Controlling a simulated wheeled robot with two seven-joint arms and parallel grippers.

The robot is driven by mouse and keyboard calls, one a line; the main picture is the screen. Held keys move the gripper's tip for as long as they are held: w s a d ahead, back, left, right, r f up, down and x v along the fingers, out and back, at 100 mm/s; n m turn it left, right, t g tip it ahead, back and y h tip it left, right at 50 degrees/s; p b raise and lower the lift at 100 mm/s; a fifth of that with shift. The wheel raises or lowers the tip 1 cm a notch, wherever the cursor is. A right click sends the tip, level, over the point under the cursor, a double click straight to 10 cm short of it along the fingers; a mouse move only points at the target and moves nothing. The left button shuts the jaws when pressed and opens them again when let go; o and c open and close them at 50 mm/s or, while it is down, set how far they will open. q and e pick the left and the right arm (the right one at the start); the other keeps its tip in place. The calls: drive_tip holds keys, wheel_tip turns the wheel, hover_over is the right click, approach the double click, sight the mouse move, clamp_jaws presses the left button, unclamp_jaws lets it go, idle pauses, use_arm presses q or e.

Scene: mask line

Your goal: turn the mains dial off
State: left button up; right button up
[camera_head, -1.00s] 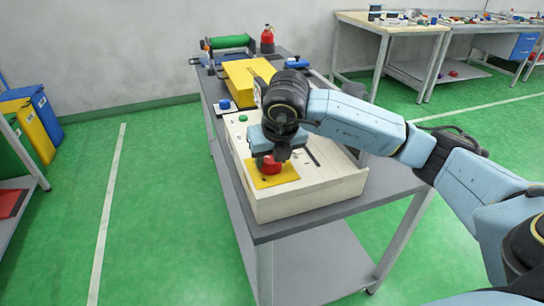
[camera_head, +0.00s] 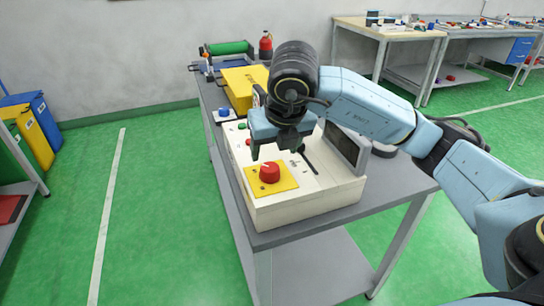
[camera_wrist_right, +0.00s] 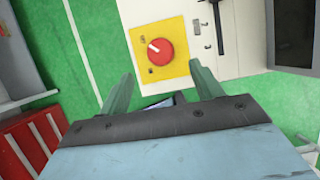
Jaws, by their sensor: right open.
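The mains dial (camera_head: 270,171) is a red round knob on a yellow square plate (camera_head: 285,180), set in the top of a cream control box (camera_head: 305,208). In the right wrist view the red dial (camera_wrist_right: 160,52) shows a white pointer mark toward its upper left. My right gripper (camera_head: 272,152) is open and empty, raised above and just behind the dial, apart from it. In the wrist view its two green fingers (camera_wrist_right: 163,92) stand apart, with the dial beyond their tips. My left gripper is not in view.
The box stands on a grey table (camera_head: 380,190). It also carries a dark screen (camera_head: 343,147), a slotted lever (camera_head: 309,160) and a green button (camera_head: 242,126). A yellow block (camera_head: 240,88) and a blue button (camera_head: 223,113) lie behind.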

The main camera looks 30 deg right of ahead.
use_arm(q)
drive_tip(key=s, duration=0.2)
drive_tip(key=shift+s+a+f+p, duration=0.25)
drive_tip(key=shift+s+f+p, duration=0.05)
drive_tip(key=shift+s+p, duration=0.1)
use_arm(e)
drive_tip(key=v, duration=0.5)
drive_tip(key=shift+s+r, duration=0.1)
drive_tip(key=shift+r, duration=0.15)
